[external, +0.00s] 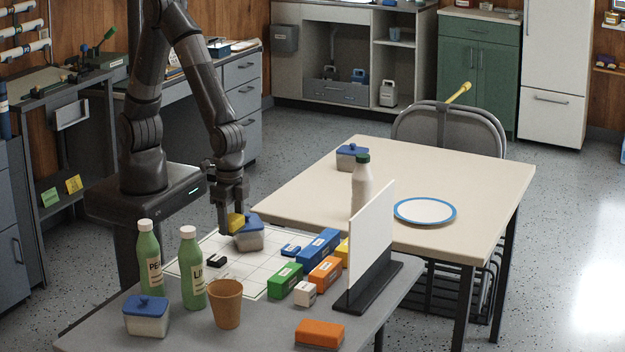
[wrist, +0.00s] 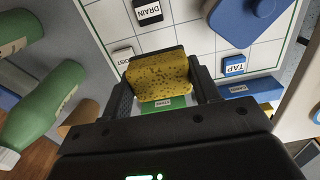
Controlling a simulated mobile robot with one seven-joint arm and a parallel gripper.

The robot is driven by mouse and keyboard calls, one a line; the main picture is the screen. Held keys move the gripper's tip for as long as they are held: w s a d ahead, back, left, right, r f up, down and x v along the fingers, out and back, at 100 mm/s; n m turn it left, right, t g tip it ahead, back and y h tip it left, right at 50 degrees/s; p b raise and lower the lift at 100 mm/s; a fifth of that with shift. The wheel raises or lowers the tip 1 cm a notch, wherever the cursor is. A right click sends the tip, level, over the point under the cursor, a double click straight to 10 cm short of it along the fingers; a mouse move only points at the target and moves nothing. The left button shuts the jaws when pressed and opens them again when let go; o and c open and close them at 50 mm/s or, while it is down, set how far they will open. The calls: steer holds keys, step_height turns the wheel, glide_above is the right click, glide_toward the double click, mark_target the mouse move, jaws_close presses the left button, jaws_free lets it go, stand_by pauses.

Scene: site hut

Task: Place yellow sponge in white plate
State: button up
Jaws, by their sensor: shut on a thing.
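The yellow sponge (wrist: 160,80) is held between the two fingers of my gripper (wrist: 163,88) in the wrist view. In the external view the sponge (external: 236,221) shows at the tip of my gripper (external: 233,212), above the grey table and beside a blue-lidded container. The white plate (external: 425,210) has a blue rim and lies flat and empty on the beige table to the right. The sponge is well apart from the plate.
A white upright panel (external: 371,240) on a black base and a white bottle with a green lid (external: 361,185) stand between my gripper and the plate. Green bottles (external: 192,270), a brown cup (external: 226,304), coloured blocks (external: 318,248) and a blue-lidded container (external: 249,236) crowd the grey table.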

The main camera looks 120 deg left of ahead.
steer(key=s+d, duration=0.4)
steer(key=s, duration=0.2)
glide_above(247, 263)
step_height(247, 263, down, 6)
steer(key=shift+s+f, duration=0.1)
steer(key=shift+s, duration=0.05)
steer(key=shift+f, duration=1.95)
steer(key=shift+f, duration=0.15)
steer(key=o, duration=0.7)
